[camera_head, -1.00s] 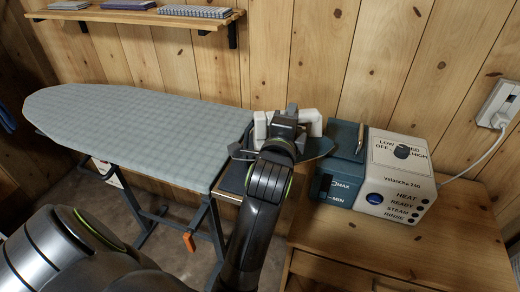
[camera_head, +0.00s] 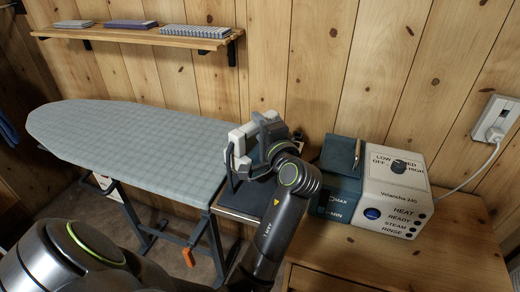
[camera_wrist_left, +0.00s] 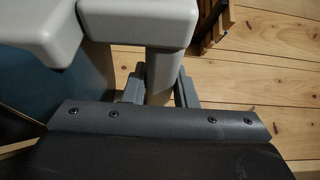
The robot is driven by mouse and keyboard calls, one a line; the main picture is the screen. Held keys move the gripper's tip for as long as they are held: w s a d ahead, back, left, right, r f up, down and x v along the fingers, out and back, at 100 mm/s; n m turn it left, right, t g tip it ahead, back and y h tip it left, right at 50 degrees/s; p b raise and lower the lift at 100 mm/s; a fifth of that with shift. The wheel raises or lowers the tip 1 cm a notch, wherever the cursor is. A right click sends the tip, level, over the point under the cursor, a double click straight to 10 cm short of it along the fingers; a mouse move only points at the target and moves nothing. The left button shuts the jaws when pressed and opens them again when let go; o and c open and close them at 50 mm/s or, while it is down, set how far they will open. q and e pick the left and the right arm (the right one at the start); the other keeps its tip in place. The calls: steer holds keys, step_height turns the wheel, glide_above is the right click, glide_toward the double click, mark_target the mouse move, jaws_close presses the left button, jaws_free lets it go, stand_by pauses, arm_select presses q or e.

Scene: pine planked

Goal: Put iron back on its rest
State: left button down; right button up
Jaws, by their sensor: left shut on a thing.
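The iron, with a pale grey handle and body (camera_head: 236,146), is up in the air by the right end of the ironing board (camera_head: 130,140). My left gripper (camera_head: 264,150) is shut on its handle; gripper and wrist hide much of the iron. In the left wrist view the handle (camera_wrist_left: 160,75) passes between my fingers (camera_wrist_left: 158,92), with the teal part of the iron (camera_wrist_left: 70,95) at left. A dark flat plate (camera_head: 238,198), which looks like the rest, lies below at the board's right end, partly hidden by my arm. My right gripper is out of view.
A boxy steam station (camera_head: 398,205) with a teal tank (camera_head: 335,190) stands on the wooden cabinet (camera_head: 430,260) at right, its cord running to a wall outlet (camera_head: 494,120). A shelf (camera_head: 140,38) hangs above the board. The board top is clear.

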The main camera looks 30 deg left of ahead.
arm_select(q)
steer(key=shift+f, duration=2.65)
steer(key=shift+f, duration=0.2)
steer(key=c, duration=1.2)
jaws_free()
steer(key=shift+d, duration=0.1)
steer(key=shift+o, duration=0.2)
